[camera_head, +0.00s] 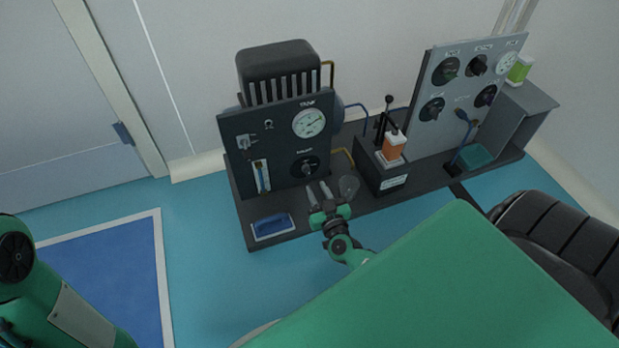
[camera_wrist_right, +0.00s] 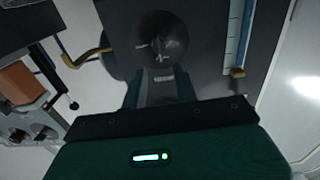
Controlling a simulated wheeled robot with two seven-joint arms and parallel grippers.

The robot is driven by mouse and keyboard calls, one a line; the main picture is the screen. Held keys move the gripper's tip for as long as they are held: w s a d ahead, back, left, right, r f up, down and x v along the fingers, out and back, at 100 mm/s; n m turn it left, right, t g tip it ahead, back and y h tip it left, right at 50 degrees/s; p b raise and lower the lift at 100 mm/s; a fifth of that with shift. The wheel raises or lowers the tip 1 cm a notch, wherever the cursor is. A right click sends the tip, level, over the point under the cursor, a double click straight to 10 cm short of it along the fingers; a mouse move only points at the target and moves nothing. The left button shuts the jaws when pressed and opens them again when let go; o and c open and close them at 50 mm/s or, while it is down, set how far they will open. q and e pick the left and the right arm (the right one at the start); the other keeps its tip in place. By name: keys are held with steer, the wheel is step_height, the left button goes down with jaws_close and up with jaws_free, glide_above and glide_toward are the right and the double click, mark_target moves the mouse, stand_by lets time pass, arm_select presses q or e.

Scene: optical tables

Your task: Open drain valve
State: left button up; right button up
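A round black knob (camera_head: 306,167) with a small label above it sits low on the dark front panel (camera_head: 240,130), below a white gauge. I take it as the drain valve, but its label is too small to read. My right gripper (camera_head: 318,189) is in front of the panel, below the knob in the head view, fingers pointing toward the panel. In the right wrist view the knob (camera_wrist_right: 160,38) lies just beyond the fingers (camera_wrist_right: 161,82). The fingers are apart with nothing between them, and do not appear to touch the knob. My left gripper is out of view.
A flow tube (camera_head: 262,177) stands left of the knob, and a blue tray (camera_head: 272,226) lies on the base. A black box with an orange block (camera_head: 393,147) and levers is to the right. A grey panel with several knobs (camera_head: 477,66) stands farther right.

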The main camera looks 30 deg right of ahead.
mark_target(309, 173)
steer(key=b+x, duration=0.2)
steer(key=x, duration=0.5)
jaws_close()
